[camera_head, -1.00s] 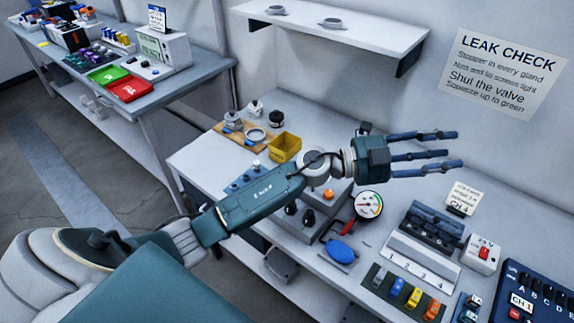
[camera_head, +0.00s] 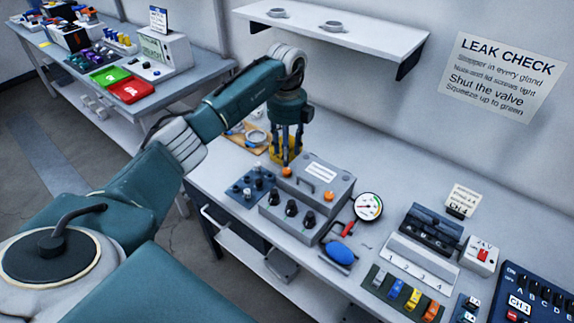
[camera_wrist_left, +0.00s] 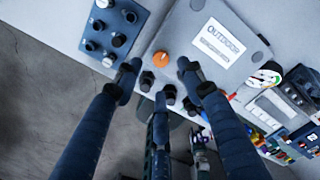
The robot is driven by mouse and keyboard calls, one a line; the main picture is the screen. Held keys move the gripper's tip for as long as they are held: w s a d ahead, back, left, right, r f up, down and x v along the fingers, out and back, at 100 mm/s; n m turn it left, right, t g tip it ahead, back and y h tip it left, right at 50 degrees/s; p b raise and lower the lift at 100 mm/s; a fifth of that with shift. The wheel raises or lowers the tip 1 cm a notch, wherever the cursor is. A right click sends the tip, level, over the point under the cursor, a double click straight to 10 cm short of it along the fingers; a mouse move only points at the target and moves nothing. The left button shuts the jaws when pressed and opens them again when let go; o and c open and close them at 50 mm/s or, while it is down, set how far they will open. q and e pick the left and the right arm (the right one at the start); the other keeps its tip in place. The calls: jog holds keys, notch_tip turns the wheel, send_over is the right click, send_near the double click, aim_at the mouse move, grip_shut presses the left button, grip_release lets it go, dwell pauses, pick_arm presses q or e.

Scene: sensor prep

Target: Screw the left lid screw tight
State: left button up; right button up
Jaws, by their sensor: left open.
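The grey box (camera_head: 338,183) stands on the bench, with a white label on its lid. The left lid screw (camera_head: 286,172) is an orange knob at the lid's left front corner. The right lid screw (camera_head: 329,196) is a similar orange knob. My left gripper (camera_head: 287,158) points down, open and empty, beside the box near the left screw. In the left wrist view the left screw (camera_wrist_left: 162,58) lies between and beyond the open fingers (camera_wrist_left: 160,76), with no visible contact. The right screw cannot be made out there.
Dark cable glands (camera_head: 291,208) line the box front. A blue block with plugs (camera_head: 250,187) stands left of the box. A gauge (camera_head: 368,206) and blue bulb (camera_head: 341,252) lie to the right.

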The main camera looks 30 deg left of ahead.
aim_at(287, 170)
pick_arm(q)
notch_tip(287, 170, down, 6)
jog(key=shift+r+p, duration=0.15)
jog(key=shift+p, duration=0.55)
jog(key=shift+f, duration=0.65)
grip_shut()
